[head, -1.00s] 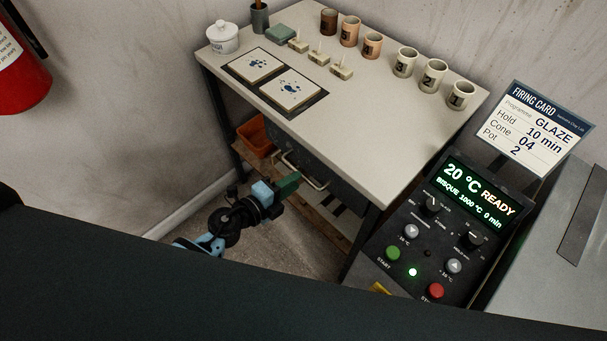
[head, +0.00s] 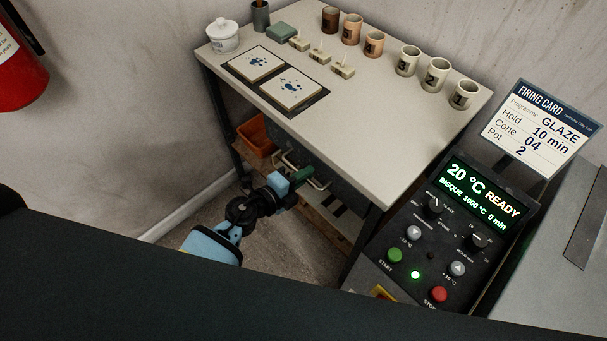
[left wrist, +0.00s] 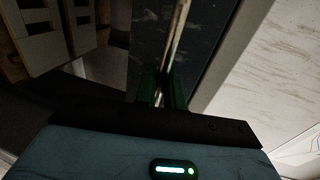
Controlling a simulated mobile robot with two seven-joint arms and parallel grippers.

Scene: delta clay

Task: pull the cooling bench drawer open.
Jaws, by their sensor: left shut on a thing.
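The cooling bench (head: 390,155) has a pale top, and its dark drawer (head: 347,195) sits under the front edge. The drawer's pale metal bar handle (head: 322,185) is partly hidden by my left gripper (head: 305,174). The gripper's green fingers are shut on the handle. In the left wrist view the handle (left wrist: 178,40) runs down between the fingers (left wrist: 161,92), beside the dark drawer front (left wrist: 215,40). The drawer looks closed or nearly so. My right gripper is not in view.
An orange bin (head: 255,135) stands beneath the bench, left of the drawer. Cups, a lidded white jar (head: 222,36) and two patterned tiles (head: 292,88) stand on top. The kiln control panel (head: 440,235) is close on the right. Bare floor shows below the bench front.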

